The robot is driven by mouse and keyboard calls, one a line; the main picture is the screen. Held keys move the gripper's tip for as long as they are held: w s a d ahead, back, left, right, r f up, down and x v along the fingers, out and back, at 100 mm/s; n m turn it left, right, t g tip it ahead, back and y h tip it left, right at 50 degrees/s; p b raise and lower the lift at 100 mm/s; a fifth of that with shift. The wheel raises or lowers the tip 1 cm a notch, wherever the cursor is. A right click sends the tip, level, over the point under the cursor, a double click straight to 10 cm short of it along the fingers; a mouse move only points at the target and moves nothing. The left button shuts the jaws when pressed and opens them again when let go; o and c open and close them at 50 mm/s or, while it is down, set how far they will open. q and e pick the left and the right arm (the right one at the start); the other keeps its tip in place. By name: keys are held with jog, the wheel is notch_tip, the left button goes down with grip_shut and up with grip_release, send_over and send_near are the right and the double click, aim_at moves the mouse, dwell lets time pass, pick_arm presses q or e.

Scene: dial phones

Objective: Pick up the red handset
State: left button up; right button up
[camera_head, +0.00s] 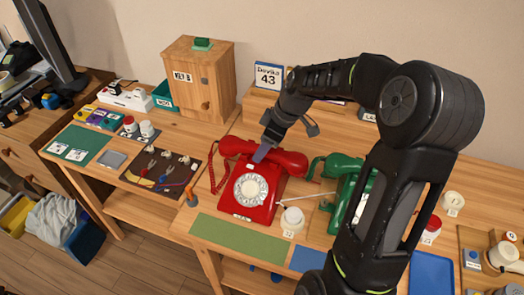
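The red handset (290,160) lies across the top of the red dial phone (265,208), which stands on the wooden table. My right gripper (264,150) reaches down from the arm on the right to the middle of the red handset. A grey finger overlaps the handset's near side; whether it touches is unclear. The other finger is not clearly visible, so I cannot tell whether the gripper is open or shut. A green phone (345,190) stands to the right, partly hidden by my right arm. My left gripper is not in view.
A wooden cabinet (203,85) and a calendar (268,76) stand behind. A white-capped jar (292,220) is close to the red phone's lower right. A dark tool mat (160,172) lies left, and a green mat (238,238) lies in front.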

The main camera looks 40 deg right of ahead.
jog(key=shift+w+a+f, duration=0.15)
jog(key=shift+w+f, duration=0.05)
jog(key=shift+f, duration=0.45)
jog(key=shift+c, duration=0.3)
grip_shut()
